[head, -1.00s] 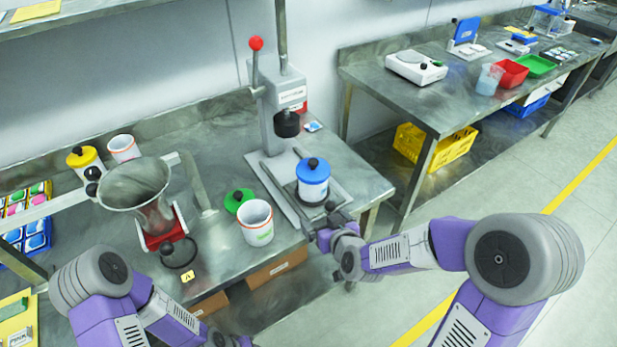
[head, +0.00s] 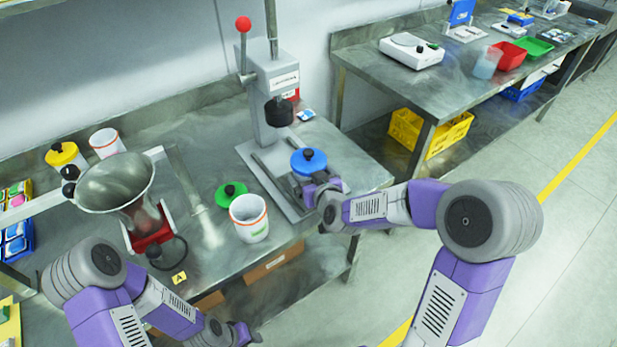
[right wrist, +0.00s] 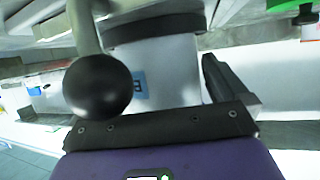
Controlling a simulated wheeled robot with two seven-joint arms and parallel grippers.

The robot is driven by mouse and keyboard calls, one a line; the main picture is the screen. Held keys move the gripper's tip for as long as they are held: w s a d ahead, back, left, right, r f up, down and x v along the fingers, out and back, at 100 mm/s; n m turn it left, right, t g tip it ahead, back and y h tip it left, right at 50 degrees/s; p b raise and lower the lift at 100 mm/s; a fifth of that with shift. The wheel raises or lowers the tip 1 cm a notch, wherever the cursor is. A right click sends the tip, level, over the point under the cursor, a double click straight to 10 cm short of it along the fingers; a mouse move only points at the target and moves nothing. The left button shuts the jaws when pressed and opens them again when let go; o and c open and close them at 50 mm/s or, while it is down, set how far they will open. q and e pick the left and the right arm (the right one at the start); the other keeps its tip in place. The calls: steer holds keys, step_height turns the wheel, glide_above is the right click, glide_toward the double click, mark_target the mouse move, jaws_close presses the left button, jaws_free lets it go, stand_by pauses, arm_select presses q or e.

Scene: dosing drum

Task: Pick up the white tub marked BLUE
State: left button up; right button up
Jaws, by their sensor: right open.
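The white tub with a blue lid (head: 308,161) and black knob stands upright on the base of the grey press. My right gripper (head: 312,184) is at its front and hides most of its white body in the head view. In the right wrist view the white tub wall (right wrist: 178,70) with part of a blue label fills the space in front of my open right gripper (right wrist: 160,100). A black ball on a pale rod covers the left finger there, so contact cannot be told. My left gripper (head: 248,333) is low at the bottom edge, its jaws unclear.
The press (head: 272,85) with a red-knobbed lever rises behind the tub. A white cup (head: 249,226) and a green lid (head: 230,194) lie to the left. A steel funnel (head: 115,185) and a yellow-lidded tub (head: 62,156) stand farther left. The bench's front edge is close.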

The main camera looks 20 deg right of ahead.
steer(key=c, duration=0.8)
steer(key=shift+r, duration=0.1)
